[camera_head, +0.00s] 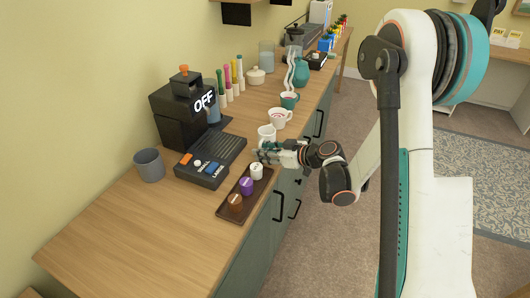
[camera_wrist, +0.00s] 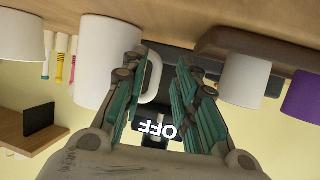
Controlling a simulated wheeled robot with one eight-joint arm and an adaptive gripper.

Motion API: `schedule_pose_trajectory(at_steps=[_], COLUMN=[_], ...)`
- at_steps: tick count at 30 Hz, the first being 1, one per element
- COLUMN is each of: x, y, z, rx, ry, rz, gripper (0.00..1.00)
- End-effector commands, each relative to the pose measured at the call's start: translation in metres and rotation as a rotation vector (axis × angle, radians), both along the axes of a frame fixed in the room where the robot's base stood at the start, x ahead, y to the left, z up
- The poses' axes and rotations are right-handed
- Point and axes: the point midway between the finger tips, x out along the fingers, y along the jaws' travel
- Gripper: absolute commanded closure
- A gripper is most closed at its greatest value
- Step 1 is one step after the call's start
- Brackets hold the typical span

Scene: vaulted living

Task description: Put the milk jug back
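A plain white vessel with a side handle (camera_head: 266,132), possibly the milk jug, stands on the wooden counter. It also shows in the upside-down wrist view (camera_wrist: 104,50), with its handle (camera_wrist: 154,78) in the gap between my fingers. My gripper (camera_head: 266,153) reaches over the counter from the right, at the vessel's near side. In the wrist view my gripper (camera_wrist: 160,68) has its fingers apart, on either side of the handle. No firm contact shows.
A dark tray (camera_head: 226,213) with white, purple and brown capsules lies just in front of my gripper. A black machine reading OFF (camera_head: 180,120) stands left, with a grey cup (camera_head: 149,165). Other cups (camera_head: 281,118) stand behind. The counter's near left is clear.

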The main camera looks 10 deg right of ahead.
Motion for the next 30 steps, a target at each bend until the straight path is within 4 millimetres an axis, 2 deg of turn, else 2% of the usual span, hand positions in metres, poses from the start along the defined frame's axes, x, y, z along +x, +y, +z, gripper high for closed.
schedule_pose_trajectory(at_steps=[11, 24, 30], x=[-0.004, -0.06, -0.077], y=[-0.004, -0.057, -0.071], z=[0.006, 0.039, 0.047], rx=[0.0, 0.0, 0.0], ry=[0.0, 0.0, 0.0], rz=[-0.002, -0.004, -0.001], gripper=[0.71, 0.71, 0.71])
